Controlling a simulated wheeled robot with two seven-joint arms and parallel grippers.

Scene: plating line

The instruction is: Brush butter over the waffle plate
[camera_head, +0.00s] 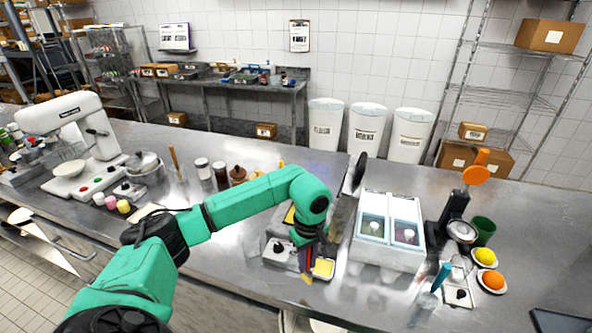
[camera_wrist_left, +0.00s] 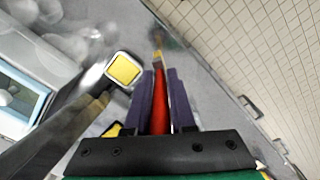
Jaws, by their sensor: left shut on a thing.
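My left gripper (camera_head: 306,262) is shut on a brush with a red handle (camera_wrist_left: 160,105). The brush points down, and its pale yellowish tip (camera_wrist_left: 157,55) is beyond the fingers in the left wrist view. A small square dish of yellow butter (camera_head: 323,268) is just right of the gripper; it also shows in the left wrist view (camera_wrist_left: 124,69). The brush tip appears beside the dish, apart from it. A metal appliance (camera_head: 280,252) with a black knob and an upright dark panel (camera_head: 342,212) stand nearby. The waffle plate is not clearly visible, partly hidden by my arm.
A white container with two blue-rimmed wells (camera_head: 385,258) stands to the right. Further right are a green cup (camera_head: 484,230), and fruit on small plates (camera_head: 490,281). Jars and a white mixer (camera_head: 75,140) stand left. The counter's front edge is close to the gripper.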

